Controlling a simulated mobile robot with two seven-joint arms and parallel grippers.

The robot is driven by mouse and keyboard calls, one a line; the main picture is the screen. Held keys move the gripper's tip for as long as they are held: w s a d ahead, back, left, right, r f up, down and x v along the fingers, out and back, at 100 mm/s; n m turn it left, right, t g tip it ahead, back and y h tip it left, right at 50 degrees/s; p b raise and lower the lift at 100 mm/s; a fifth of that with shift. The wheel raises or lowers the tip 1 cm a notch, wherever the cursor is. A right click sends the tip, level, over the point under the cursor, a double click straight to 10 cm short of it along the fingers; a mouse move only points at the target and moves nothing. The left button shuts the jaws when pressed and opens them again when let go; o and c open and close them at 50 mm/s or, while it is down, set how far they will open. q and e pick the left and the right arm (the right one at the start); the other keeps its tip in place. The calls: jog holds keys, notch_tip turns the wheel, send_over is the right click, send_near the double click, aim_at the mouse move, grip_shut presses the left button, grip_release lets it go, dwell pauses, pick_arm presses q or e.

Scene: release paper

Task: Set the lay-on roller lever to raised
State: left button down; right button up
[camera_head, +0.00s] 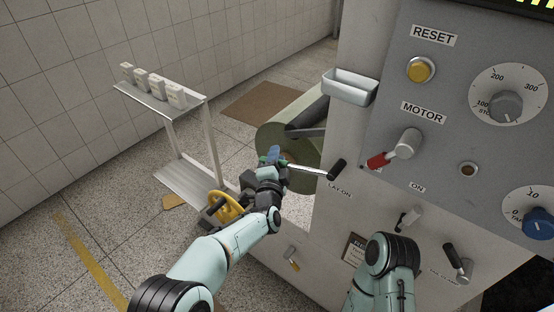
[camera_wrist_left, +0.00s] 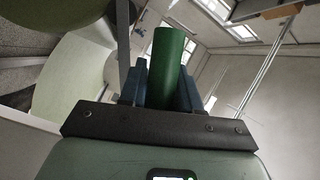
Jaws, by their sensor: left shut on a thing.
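The lay-on lever is a pale metal rod (camera_head: 308,169) on the machine's side, with a black end (camera_head: 338,169) above the LAY-ON label. From that black end the rod runs left and slightly up in the head view to my left gripper (camera_head: 272,155). My left gripper is shut on a green cylindrical grip (camera_wrist_left: 168,65), which stands between its blue fingers in the left wrist view; only a little green shows in the head view. The grip appears to be the lever's end, though my fingers partly hide the join. My right gripper is not in view.
A large pale green roll (camera_head: 300,112) is just behind my left gripper. A shelf cart (camera_head: 205,130) stands at left.

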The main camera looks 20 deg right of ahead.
pick_arm(q)
notch_tip(320, 180, up, 18)
jog(key=s+d+m+t+h+b, duration=0.1)
jog(key=m+h, duration=0.5)
jog(key=m, duration=0.7)
jog(key=shift+s+d+r+m+t+h+b, duration=0.25)
jog(key=shift+s+d+m+t+h+b, duration=0.2)
jog(key=shift+s+b, duration=0.7)
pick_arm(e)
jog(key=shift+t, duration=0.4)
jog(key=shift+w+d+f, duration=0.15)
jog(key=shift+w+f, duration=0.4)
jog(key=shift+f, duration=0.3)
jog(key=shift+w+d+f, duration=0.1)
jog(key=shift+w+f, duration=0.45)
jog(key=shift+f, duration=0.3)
pick_arm(q)
jog(key=shift+w+d+r, duration=0.1)
jog(key=shift+w, duration=0.1)
jog(key=c, duration=0.9)
grip_release()
jog(key=shift+f, duration=0.2)
